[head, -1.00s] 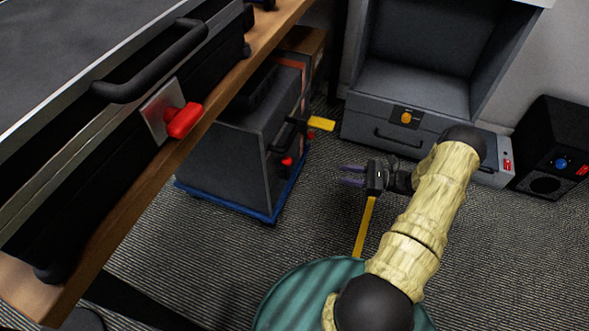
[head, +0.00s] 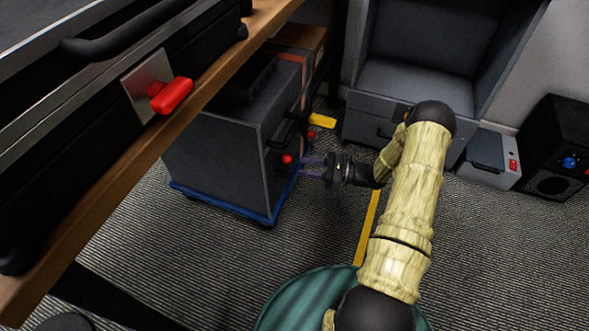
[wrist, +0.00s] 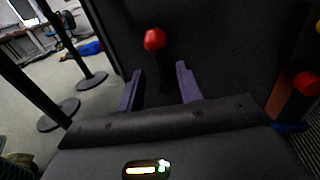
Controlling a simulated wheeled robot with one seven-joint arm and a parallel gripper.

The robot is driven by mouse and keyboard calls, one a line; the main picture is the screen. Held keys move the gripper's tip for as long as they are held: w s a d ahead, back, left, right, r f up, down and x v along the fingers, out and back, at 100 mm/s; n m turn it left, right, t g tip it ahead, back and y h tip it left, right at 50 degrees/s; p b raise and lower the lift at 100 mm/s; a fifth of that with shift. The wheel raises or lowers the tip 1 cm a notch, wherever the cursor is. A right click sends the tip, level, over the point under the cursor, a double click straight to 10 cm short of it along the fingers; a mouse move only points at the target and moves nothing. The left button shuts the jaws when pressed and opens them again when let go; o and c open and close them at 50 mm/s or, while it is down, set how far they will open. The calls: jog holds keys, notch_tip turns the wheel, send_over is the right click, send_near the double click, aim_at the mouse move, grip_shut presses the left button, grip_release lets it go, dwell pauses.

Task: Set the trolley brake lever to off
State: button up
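The trolley is a dark grey cabinet (head: 215,150) on a blue base (head: 225,205), below the desk edge. A red knob (head: 287,159) sits on its right-hand face, and a second red knob (head: 311,134) sits farther back. No label shows which one is the brake lever. My gripper (head: 305,168) is open and empty, close to the nearer knob and pointing at that face. In the wrist view, one red knob (wrist: 154,39) on a dark stem stands ahead, between the lines of the two spread purple fingers (wrist: 160,88). Another red knob (wrist: 306,83) is at the right.
A yellow handle (head: 322,120) juts out behind the knobs. The wooden desk (head: 110,170) overhangs the trolley at left. A grey open cabinet (head: 385,128) stands behind my arm, with a grey box (head: 488,165) and a black speaker (head: 560,150) at right. Carpet in front is clear.

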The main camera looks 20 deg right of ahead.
aim_at(287, 166)
jog(key=b+x, duration=0.1)
jog(key=x, duration=0.3)
jog(key=shift+a, duration=0.2)
grip_shut()
